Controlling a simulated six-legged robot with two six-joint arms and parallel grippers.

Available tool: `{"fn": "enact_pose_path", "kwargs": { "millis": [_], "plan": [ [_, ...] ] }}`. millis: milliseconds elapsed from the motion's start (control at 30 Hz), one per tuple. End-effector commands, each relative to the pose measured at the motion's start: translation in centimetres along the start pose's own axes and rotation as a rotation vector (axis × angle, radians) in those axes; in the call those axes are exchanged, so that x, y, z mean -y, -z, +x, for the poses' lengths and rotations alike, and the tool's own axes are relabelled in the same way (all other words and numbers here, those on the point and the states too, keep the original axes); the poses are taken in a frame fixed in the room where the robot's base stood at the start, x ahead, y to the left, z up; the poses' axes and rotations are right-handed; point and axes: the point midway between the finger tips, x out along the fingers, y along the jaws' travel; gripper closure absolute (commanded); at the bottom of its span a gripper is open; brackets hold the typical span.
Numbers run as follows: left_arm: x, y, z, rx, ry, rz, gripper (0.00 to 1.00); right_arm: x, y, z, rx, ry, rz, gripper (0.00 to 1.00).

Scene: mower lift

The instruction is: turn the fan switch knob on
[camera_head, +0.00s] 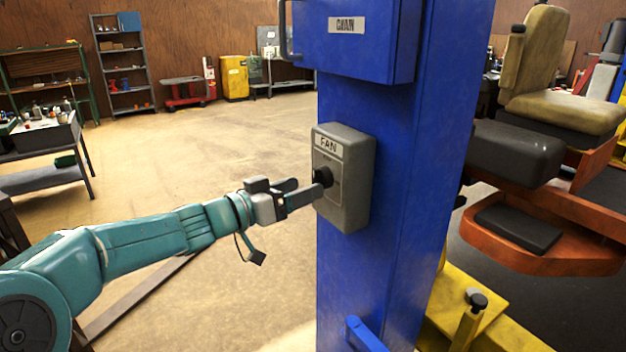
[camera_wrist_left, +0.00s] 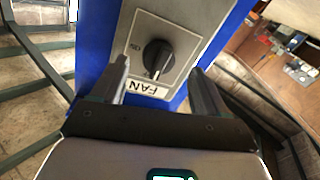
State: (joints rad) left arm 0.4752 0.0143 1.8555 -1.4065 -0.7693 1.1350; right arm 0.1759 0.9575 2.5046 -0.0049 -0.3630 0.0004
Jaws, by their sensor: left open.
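The fan switch is a grey box labelled FAN (camera_head: 357,205) on the side of a blue post (camera_head: 400,150) in the head view. Its black knob (camera_head: 322,177) stands out from the front plate. The knob also shows in the left wrist view (camera_wrist_left: 158,57), with its pointer line aimed toward the FAN label. My left gripper (camera_head: 306,188) is open right in front of the knob. In the left wrist view its two fingers (camera_wrist_left: 160,88) point at the plate on either side of the knob, and I cannot tell whether they touch it. My right gripper is in neither view.
A blue cabinet (camera_head: 350,45) with a handle sits above the switch on the post. A blue lever (camera_head: 362,335) sticks out low on the post. A seat (camera_head: 560,75) and an orange platform (camera_head: 540,235) stand to the right. The floor left of the post is mostly clear.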

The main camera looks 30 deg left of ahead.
Motion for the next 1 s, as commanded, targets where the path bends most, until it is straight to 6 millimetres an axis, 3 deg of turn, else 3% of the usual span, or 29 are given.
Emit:
{"fn": "enact_pose_path", "kwargs": {
  "millis": [200, 567, 767, 1000],
  "plan": [
    [0.1, 0.1, 3.3, 0.000, -0.002, -0.001, 0.26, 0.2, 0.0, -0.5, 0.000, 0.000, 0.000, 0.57],
    [0.2, 0.0, 4.2, 0.000, 0.000, 0.000, 0.26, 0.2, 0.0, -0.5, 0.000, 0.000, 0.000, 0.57],
    [0.2, 0.0, 4.1, 0.000, 0.000, 0.000, 0.82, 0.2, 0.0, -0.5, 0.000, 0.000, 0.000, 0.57],
    [0.2, 0.0, 4.1, -0.001, 0.000, 0.011, 0.82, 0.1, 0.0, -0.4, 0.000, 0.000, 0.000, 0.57]
  ]
}}
